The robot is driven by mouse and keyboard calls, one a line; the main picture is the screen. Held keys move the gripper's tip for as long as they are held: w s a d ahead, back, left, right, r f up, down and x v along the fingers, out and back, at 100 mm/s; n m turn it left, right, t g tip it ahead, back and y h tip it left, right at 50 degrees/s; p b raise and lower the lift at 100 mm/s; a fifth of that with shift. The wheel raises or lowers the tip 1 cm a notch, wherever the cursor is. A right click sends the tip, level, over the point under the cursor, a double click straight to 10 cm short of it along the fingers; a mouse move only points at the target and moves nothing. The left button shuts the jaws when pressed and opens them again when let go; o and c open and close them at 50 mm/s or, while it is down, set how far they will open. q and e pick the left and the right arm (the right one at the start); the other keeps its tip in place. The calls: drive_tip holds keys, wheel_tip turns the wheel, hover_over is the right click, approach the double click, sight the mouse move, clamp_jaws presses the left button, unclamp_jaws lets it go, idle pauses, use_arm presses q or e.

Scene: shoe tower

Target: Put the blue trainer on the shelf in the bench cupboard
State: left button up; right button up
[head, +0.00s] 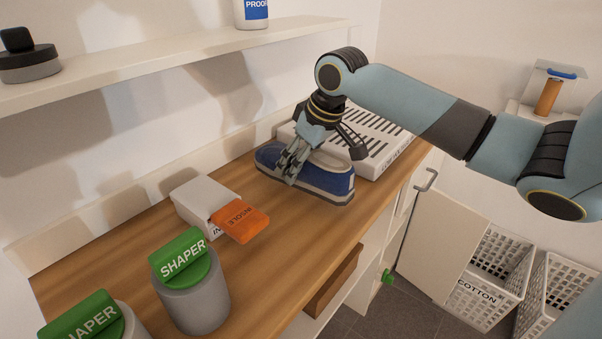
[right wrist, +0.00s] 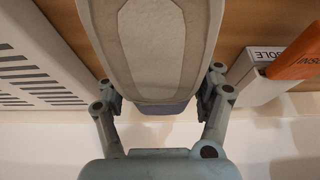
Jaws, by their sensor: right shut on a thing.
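The blue trainer (head: 327,182), with a pale sole and light inside, is at the far part of the wooden bench top (head: 290,235). My right gripper (head: 290,165) is shut on it from above, with fingers on both sides. In the right wrist view the trainer (right wrist: 163,50) fills the middle between the two fingers (right wrist: 163,105). Whether it touches the bench top or is just above it, I cannot tell. The bench cupboard door (head: 440,235) stands open at the right end; the shelf inside is mostly hidden. My left gripper is not in view.
A white slotted box (head: 385,150) stands close behind the trainer. An insole box (head: 195,205) with an orange insole (head: 240,220) and grey shaper pots (head: 195,300) are nearer. White baskets (head: 490,265) stand on the floor beyond the door. A wall shelf (head: 180,55) runs above.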

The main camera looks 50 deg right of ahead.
wheel_tip(320, 180, down, 4)
drive_tip(key=shift+f+b, duration=0.1)
drive_tip(key=shift+b, duration=0.2)
drive_tip(key=o, duration=1.4)
drive_tip(key=shift+s, duration=0.1)
